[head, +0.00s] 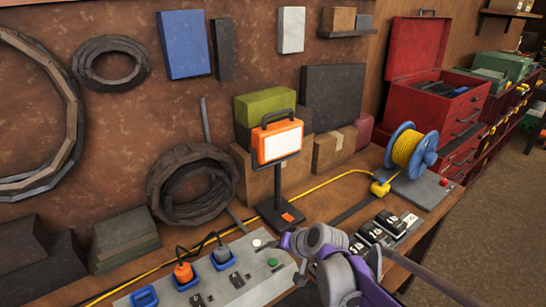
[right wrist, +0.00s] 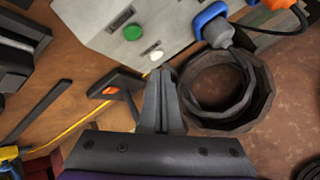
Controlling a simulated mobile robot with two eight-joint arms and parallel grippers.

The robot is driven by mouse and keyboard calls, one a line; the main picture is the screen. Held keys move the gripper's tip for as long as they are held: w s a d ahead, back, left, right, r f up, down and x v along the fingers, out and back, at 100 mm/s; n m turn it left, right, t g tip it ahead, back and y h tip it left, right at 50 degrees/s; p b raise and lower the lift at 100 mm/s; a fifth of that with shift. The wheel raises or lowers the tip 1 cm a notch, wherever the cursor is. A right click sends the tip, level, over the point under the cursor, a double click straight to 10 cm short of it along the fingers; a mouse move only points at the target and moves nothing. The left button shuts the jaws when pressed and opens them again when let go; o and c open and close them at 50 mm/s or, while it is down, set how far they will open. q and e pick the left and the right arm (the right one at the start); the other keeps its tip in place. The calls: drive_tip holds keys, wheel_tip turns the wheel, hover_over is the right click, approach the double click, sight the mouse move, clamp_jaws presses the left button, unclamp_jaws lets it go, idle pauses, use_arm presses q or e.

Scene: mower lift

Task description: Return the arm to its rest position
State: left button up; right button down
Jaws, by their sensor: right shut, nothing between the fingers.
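My right arm (head: 345,275), grey and purple, comes in from the bottom right in the head view and reaches over the bench. My right gripper (right wrist: 164,85) shows in the right wrist view with its fingers together and nothing between them. Its tips appear close to a white button (right wrist: 156,55) on the grey control box (right wrist: 100,30); I cannot tell if they touch. In the head view the gripper (head: 274,243) is small and partly hidden, beside the white button (head: 257,243). A green button (head: 272,262) is close by. My left gripper is not in view.
An orange work lamp (head: 277,140) on a black stand is just behind the gripper. Blue and orange plugs (head: 184,272) sit in the box. A yellow cable reel (head: 408,152), black switches (head: 375,233) and a red tool chest (head: 435,95) are to the right.

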drive_tip(key=s+d+f+h, duration=0.1)
drive_tip(key=s+d+h, duration=0.1)
drive_tip(key=s+d, duration=0.3)
drive_tip(key=s+d+f+h, duration=0.2)
drive_tip(key=s+d, duration=0.4)
drive_tip(key=s, duration=0.6)
drive_tip(key=s+d+f+g+h, duration=0.1)
drive_tip(key=s+d+h, duration=0.1)
drive_tip(key=s+d, duration=0.4)
drive_tip(key=s, duration=0.3)
drive_tip(key=shift+s+f+n, duration=0.3)
drive_tip(key=shift+s, duration=0.05)
